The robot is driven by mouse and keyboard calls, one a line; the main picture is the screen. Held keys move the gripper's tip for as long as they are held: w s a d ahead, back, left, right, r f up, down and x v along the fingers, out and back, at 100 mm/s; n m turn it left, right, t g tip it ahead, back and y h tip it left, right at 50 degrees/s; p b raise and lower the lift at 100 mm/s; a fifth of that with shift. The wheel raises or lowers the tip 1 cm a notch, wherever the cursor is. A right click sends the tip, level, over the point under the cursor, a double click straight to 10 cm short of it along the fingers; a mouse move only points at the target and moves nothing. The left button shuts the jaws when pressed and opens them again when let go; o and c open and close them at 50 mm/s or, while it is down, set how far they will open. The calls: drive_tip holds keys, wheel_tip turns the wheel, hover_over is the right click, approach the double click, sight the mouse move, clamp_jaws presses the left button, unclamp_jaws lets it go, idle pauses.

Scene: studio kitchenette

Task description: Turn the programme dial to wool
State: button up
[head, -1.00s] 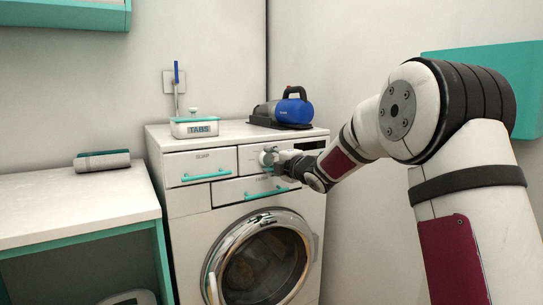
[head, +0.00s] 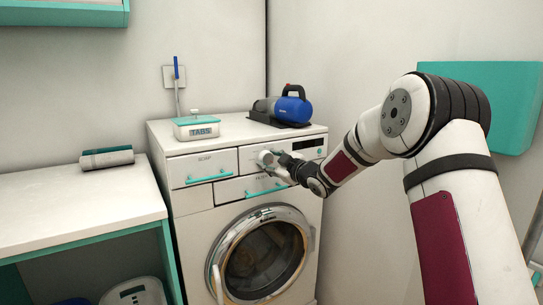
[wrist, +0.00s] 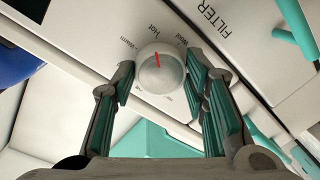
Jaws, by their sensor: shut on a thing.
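The programme dial (wrist: 163,72) is a round pale knob with a red pointer mark on the washing machine's front panel. In the wrist view labels reading warm, Hot and apparently Wool ring it. The red mark points up, close to Hot; other labels are too small or partly hidden. My gripper (wrist: 160,80) has its teal-padded fingers on either side of the dial and is shut on it. In the head view my gripper (head: 274,162) is at the panel, and the dial (head: 264,158) shows just left of it.
The washing machine (head: 180,228) has a soap drawer (head: 202,168) and a filter flap (head: 230,190) with teal handles close by. A tabs box (head: 196,128) and a blue handheld vacuum (head: 292,108) stand on top. A counter with a grey roll (head: 107,157) is at left.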

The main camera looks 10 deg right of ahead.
drive_tip(key=m+p, duration=0.3)
drive_tip(key=m, duration=0.2)
drive_tip(key=shift+d, duration=0.1)
drive_tip(key=shift+f+m+t+y+p, duration=0.15)
drive_tip(key=shift+m+p, duration=0.25)
drive_tip(key=shift+m, duration=0.8)
drive_tip(key=shift+f+m+t+y+p, duration=0.15)
drive_tip(key=shift+m+p, duration=0.2)
drive_tip(key=shift+m, duration=0.85)
drive_tip(key=shift+r, duration=0.1)
drive_tip(key=o, duration=1.1)
drive_tip(key=shift+o, duration=0.2)
drive_tip(key=v, duration=1.2)
